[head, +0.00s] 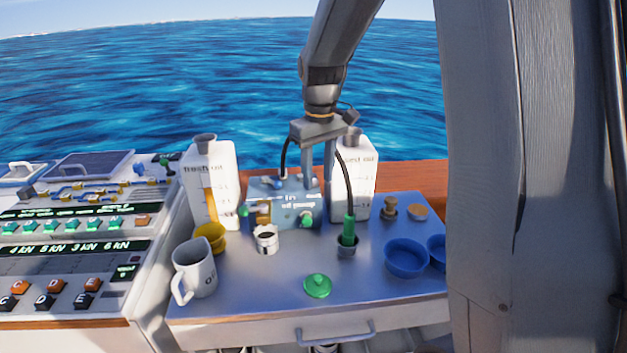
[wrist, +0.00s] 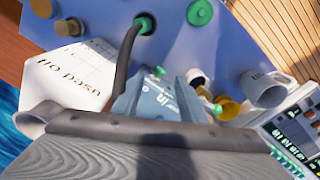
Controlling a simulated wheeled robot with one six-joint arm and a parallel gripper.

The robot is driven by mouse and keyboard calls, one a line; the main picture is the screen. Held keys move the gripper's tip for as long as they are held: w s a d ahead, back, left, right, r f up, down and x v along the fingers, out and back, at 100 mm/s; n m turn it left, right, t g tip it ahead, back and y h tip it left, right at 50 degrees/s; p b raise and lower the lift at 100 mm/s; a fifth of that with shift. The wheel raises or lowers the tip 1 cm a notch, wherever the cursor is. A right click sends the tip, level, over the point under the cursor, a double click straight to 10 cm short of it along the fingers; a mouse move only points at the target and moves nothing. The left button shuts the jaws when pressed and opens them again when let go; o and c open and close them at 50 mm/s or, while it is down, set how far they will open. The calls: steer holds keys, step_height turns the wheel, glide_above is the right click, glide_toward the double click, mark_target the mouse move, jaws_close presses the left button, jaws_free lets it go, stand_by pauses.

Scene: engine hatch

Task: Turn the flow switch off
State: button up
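A pale blue pump box (head: 290,212) with printed lettering and green fittings stands at the back of the work surface, between two white jugs. It shows in the wrist view (wrist: 158,103) between and beyond the fingers. Small pale blue parts (head: 276,183) sit along its top edge; I cannot tell for sure which part is the flow switch. My gripper (head: 319,180) points down over the box's right half, its fingers apart with nothing seen held. In the wrist view my gripper (wrist: 163,80) also shows spread fingers, which hide part of the box. Contact cannot be told.
The fresh oil jug (head: 210,185) and used oil jug (head: 356,178) flank the box closely. A black hose (head: 347,185) arches beside my gripper to a green-ended cup. A mug (head: 194,270), yellow cup (head: 211,237), green lid (head: 317,286) and blue bowls (head: 406,258) stand in front.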

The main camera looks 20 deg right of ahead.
mark_target(314, 179)
steer(key=w+d+r+n+b, duration=0.1)
steer(key=w+d+r+n, duration=0.1)
steer(key=w, duration=0.5)
steer(key=w+d+r+n+b, duration=0.1)
steer(key=w+d, duration=0.1)
steer(key=w, duration=0.5)
steer(key=shift+g, duration=0.3)
steer(key=f+p, duration=0.1)
steer(key=f, duration=0.3)
steer(key=f+p, duration=0.1)
steer(key=f, duration=0.3)
steer(key=f+p, duration=0.1)
steer(key=f, duration=0.3)
steer(key=shift+s+a+p, duration=0.3)
steer(key=shift+p, duration=0.05)
steer(key=shift+r, duration=0.1)
jaws_close()
